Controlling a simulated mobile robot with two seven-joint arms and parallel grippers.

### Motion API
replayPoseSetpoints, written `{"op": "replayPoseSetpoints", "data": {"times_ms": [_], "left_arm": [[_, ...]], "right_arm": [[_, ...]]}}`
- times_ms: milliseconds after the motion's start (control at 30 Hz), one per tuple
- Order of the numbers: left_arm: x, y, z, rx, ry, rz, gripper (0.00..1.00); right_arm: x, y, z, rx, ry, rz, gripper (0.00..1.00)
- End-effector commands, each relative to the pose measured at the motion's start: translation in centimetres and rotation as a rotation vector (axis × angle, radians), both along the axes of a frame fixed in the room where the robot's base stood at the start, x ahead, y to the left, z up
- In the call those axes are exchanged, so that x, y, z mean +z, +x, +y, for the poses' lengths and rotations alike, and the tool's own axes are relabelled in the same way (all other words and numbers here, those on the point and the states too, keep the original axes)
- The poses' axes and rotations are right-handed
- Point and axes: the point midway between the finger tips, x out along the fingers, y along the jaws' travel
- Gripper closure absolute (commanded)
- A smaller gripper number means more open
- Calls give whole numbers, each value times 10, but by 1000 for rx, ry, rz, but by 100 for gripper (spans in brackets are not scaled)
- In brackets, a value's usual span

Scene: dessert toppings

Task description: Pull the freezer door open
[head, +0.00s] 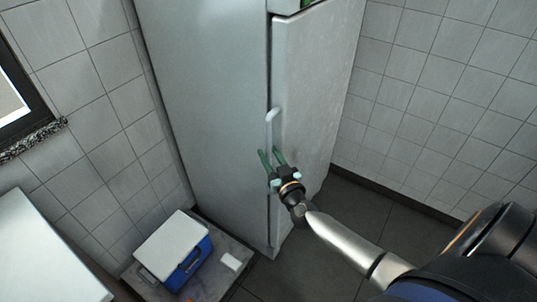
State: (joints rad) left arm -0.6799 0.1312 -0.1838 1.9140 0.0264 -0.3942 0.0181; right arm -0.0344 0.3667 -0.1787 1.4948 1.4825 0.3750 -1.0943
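The freezer door (309,80) is the pale lower door of a tall light-grey fridge. It looks shut against the cabinet, with a thin dark seam on its left side. Its vertical handle (271,118) stands near that seam. My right gripper (271,155) is at the handle, its two green fingers spread apart and pointing up toward it. The fingers appear to be on either side of the handle's lower part; I cannot tell whether they touch it. The gripper hides the handle's lower end. My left gripper is not in view.
The fridge cabinet (205,90) fills the middle left. A white surface (40,255) is at the lower left. Tiled walls (440,90) stand behind; dark floor (335,235) is free on the right.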

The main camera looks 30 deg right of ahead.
Motion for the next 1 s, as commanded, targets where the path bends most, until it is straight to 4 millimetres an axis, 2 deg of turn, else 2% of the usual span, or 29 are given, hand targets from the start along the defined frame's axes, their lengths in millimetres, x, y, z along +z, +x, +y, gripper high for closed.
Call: {"op": "replayPoseSetpoints", "data": {"times_ms": [133, 400, 733, 1000], "left_arm": [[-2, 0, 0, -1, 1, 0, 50], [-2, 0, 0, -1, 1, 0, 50], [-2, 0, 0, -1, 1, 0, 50], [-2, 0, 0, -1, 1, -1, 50]], "right_arm": [[0, 7, -2, 0, -1, 1, 63], [0, 8, -2, 0, -1, 0, 63], [0, 8, -2, 0, 0, 0, 99], [0, 8, -2, -1, 0, 0, 100]]}}
